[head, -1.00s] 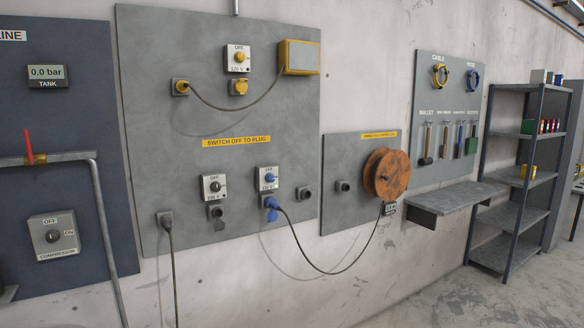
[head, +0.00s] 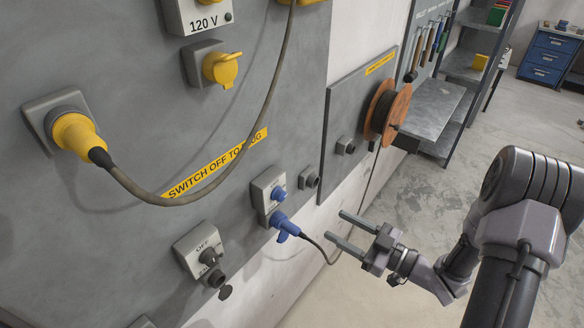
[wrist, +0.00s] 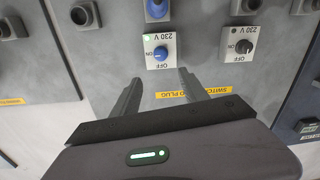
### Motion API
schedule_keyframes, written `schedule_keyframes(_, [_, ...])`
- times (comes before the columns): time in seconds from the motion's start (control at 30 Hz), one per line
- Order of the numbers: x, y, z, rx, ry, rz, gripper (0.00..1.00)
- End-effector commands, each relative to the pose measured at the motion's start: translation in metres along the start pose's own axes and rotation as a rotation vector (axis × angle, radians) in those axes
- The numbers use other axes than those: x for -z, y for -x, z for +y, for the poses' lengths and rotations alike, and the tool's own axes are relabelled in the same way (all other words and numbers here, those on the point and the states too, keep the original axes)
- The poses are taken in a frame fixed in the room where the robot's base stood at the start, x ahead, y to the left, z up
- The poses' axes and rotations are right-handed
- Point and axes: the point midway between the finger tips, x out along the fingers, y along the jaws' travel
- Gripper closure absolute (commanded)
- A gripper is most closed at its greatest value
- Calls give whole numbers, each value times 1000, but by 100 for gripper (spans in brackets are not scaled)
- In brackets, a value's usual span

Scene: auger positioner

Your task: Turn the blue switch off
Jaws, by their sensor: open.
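The blue switch (head: 278,194) is a round blue knob on a pale box on the grey wall panel. It also shows in the wrist view (wrist: 160,53), upside down, with OFF, ON and 230 V marks and a green light. I cannot tell clearly which mark the knob points to. A blue plug (head: 284,226) with a dark cable sits in the blue socket just below the switch. My gripper (head: 334,224) is open and empty, to the right of the switch and apart from the panel. In the wrist view its fingers (wrist: 160,77) point toward the blue knob.
A black-knob switch (head: 208,255) is to the lower left. A yellow plug (head: 74,135) with a hanging cable is at left. The blue plug's cable hangs near my fingers. An orange cable reel (head: 388,110) and a shelf (head: 432,108) stand further right.

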Motion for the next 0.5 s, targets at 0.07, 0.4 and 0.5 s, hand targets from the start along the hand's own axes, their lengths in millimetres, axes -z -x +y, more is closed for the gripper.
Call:
schedule_keyframes(0.07, [-1,-14,-1,5,1,1,48])
schedule_keyframes(0.4, [0,-116,-2,6,3,0,48])
schedule_keyframes(0.5, [0,-140,-1,3,3,-1,48])
